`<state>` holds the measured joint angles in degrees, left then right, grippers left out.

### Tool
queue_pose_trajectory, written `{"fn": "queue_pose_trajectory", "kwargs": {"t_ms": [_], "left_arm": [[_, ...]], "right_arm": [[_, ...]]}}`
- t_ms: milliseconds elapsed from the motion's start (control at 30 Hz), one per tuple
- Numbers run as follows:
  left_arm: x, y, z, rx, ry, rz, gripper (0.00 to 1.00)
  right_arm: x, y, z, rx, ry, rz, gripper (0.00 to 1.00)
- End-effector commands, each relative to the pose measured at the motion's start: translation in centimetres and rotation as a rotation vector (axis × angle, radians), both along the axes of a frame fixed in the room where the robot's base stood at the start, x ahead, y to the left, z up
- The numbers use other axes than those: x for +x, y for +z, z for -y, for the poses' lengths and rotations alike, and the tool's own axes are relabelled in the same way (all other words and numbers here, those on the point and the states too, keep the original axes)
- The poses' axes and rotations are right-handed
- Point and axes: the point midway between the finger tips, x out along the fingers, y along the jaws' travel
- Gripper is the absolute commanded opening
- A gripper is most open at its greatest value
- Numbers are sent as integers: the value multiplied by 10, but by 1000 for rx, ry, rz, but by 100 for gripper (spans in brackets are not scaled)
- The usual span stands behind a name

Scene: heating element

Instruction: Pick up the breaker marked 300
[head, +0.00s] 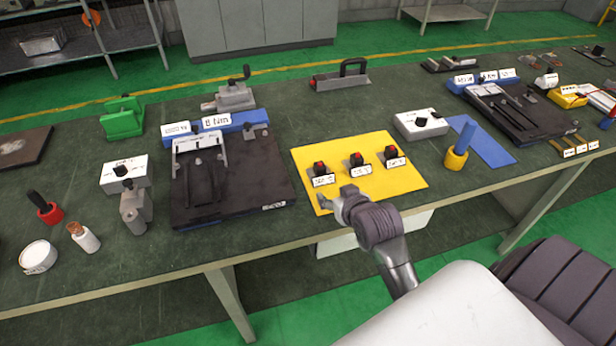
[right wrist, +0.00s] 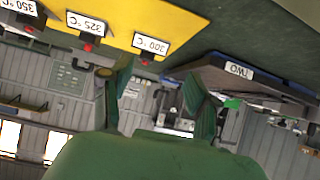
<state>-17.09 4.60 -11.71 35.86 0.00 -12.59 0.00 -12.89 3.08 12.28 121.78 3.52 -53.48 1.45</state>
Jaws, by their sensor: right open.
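Three black breakers with red tops and white labels stand in a row on a yellow mat (head: 405,175). The breaker marked 300 (head: 320,168) is the left one in the head view, where its label is hard to read. In the right wrist view, which is upside down, the 300 °C label (right wrist: 151,43) reads clearly, with the red top just below it. My right gripper (head: 335,201) is open and empty near the mat's front edge, in front of that breaker and apart from it. Its fingers also show in the right wrist view (right wrist: 160,98). My left gripper is out of view.
The 325 breaker (head: 357,160) and the 350 breaker (head: 391,153) stand to the right. A dark fixture (head: 280,180) lies left of the mat. A white box (head: 420,123) and a yellow-based blue cylinder (head: 459,150) stand to the mat's right.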

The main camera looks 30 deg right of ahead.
Motion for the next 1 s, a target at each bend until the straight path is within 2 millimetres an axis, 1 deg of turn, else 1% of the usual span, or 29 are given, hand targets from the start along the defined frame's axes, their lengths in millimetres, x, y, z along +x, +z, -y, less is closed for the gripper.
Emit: {"fn": "queue_pose_trajectory", "kwargs": {"t_ms": [33,67,167,267,400,500,600,767,1000], "left_arm": [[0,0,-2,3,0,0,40],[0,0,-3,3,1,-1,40],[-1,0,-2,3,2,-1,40],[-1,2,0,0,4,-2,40],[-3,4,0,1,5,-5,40],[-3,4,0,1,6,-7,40],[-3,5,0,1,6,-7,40],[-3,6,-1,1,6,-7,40],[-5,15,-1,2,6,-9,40]], "right_arm": [[8,9,8,1,-19,37,61],[12,13,13,2,-30,59,61],[22,18,21,2,-44,92,61],[36,12,25,2,-45,94,61],[61,-2,31,2,-44,92,61],[76,-11,34,2,-44,92,61],[86,-17,36,1,-44,91,61],[94,-21,38,1,-44,92,61],[123,-33,42,1,-44,91,61]]}}
